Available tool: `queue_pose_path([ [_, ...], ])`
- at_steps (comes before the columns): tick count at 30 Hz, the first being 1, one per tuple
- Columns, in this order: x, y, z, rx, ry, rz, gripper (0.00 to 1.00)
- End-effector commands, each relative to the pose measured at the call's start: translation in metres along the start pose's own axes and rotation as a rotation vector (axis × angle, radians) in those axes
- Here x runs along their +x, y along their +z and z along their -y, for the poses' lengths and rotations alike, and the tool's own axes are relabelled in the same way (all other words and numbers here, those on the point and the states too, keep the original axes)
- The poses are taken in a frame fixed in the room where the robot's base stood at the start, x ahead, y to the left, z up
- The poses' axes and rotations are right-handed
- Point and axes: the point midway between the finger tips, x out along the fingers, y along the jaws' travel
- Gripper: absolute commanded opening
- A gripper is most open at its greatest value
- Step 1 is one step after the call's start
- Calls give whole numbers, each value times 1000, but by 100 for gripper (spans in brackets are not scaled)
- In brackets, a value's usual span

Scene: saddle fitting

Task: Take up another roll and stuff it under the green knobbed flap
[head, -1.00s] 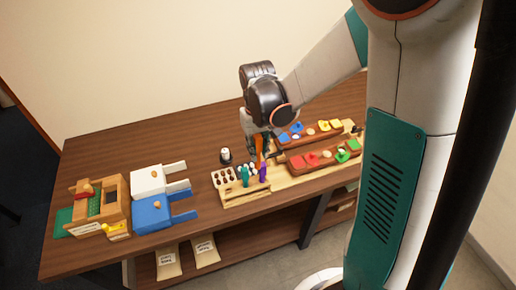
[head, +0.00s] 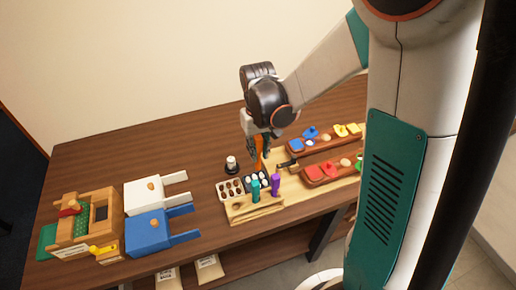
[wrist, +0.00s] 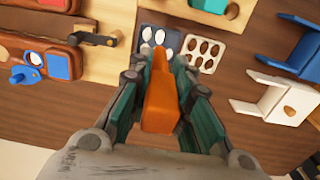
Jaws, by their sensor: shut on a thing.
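My gripper (head: 257,142) is above the back of the light wooden board (head: 290,187). It is shut on an upright orange piece (head: 259,152). In the wrist view the orange piece (wrist: 161,100) lies between both fingers, its narrow tip pointing toward the egg-like trays. A teal piece (head: 255,190) and a purple piece (head: 275,184) stand on the board's front part. The green knobbed flap (head: 359,164) shows only as a sliver at the right end of the front red-brown block (head: 318,178), mostly hidden behind my arm.
A tray of brown ovals (head: 230,186) and a dark tray of white ovals (wrist: 159,41) lie close by. A black handle (wrist: 96,38) sits beside the block. Blue (head: 150,230) and white (head: 146,197) pieces and a wooden box (head: 92,212) stand left. Bare tabletop lies behind.

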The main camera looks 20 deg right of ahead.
Motion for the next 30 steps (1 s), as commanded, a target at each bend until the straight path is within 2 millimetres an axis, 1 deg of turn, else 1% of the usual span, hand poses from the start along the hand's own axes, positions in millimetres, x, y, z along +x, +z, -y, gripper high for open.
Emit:
queue_pose_path([
  [1, 12, 0, 0, 0, 0, 0, 2],
  [3, 21, 0, 0, 0, 0, 0, 2],
  [6, 28, 0, 0, 0, 0, 0, 2],
  [14, 35, 0, 0, 0, 0, 0, 2],
  [17, 40, 0, 0, 0, 0, 0, 2],
  [27, 71, -1, 0, 0, 0, 0, 2],
  [30, 78, -1, 0, 0, 0, 0, 2],
])
